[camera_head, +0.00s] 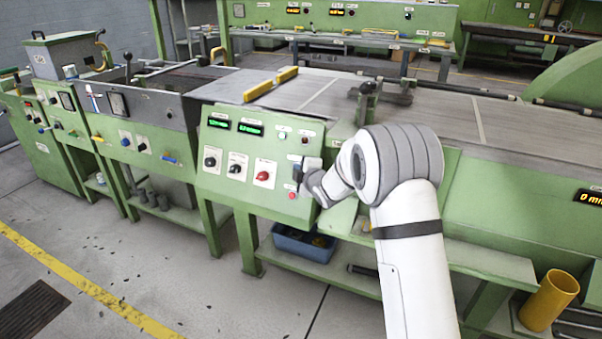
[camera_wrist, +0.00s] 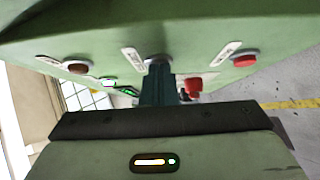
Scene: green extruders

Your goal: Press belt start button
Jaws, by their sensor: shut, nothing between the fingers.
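The green control panel (camera_head: 222,185) stands at the middle of the head view, with lit displays, dark knobs and a red knob (camera_head: 263,174). My gripper (camera_head: 297,172) is at the panel's right side, fingers toward its face. A red button (camera_head: 292,196) shows just below it. In the wrist view my shut, empty fingers (camera_wrist: 158,68) reach a metal-ringed button (camera_wrist: 158,59) in the middle of a row. They hide most of it, and I cannot tell whether they touch or press it. A dark red button (camera_wrist: 77,68) is on the left and a red one (camera_wrist: 245,60) on the right.
The belt (camera_head: 330,93) runs behind the panel, with yellow bars (camera_head: 258,90) on its edge. A blue bin (camera_head: 300,247) sits on the shelf below. A yellow cylinder (camera_head: 548,300) stands at the lower right.

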